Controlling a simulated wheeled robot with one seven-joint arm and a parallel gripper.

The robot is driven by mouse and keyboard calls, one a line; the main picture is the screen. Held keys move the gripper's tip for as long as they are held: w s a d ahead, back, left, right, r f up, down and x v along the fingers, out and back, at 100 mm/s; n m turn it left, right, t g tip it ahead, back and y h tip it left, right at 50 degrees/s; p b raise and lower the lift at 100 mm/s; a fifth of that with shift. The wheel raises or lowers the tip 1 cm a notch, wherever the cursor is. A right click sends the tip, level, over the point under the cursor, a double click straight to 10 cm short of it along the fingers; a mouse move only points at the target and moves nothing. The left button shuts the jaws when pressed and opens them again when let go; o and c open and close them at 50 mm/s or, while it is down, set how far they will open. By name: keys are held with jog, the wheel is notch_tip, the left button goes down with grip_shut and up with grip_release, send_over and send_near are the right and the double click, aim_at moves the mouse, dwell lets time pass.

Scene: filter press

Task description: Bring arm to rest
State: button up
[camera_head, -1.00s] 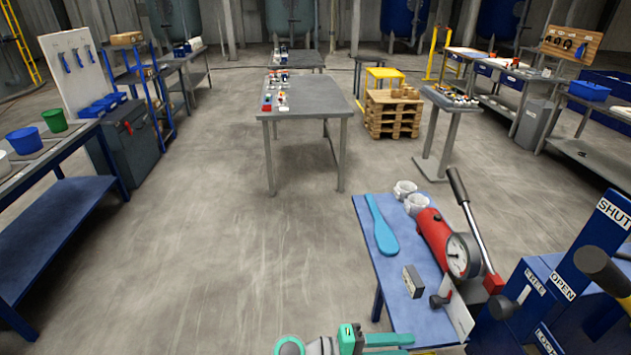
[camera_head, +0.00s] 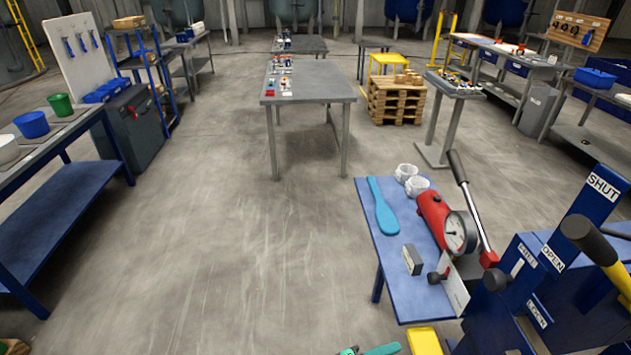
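My gripper (camera_head: 382,349) shows only as a sliver of teal and green at the bottom edge of the head view. Most of it and of my arm is cut off below the frame, so I cannot tell whether its fingers are open or shut. It is in front of the near edge of the small blue table (camera_head: 390,270). I see nothing held in the visible part.
The blue table bears a teal paddle (camera_head: 383,210), a red hand pump with gauge (camera_head: 440,220), white rolls (camera_head: 405,173) and a grey block (camera_head: 412,260). A yellow object (camera_head: 424,341) is beside my gripper. The blue press (camera_head: 570,250) stands right. Open floor (camera_head: 230,250) lies left.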

jog(key=s+a+f+t+y, duration=0.3)
jog(key=s+a+f+y, duration=0.15)
jog(key=s+a, duration=0.25)
jog(key=s+a+f+t+y, duration=0.2)
jog(key=s+a+f+y, duration=0.2)
jog(key=s+a+y, duration=0.25)
jog(key=s+a+r+m+t+y, duration=0.1)
jog(key=s+a+r+m+t, duration=0.1)
jog(key=s+r, duration=0.4)
jog(key=s+a+r+m+t+y, duration=0.1)
jog(key=s+a+r+m+t, duration=0.1)
jog(key=s+r+m, duration=0.2)
jog(key=shift+s+a+r, duration=0.15)
jog(key=shift+s+r, duration=1.45)
jog(key=shift+r, duration=1.05)
jog(key=shift+w, duration=0.1)
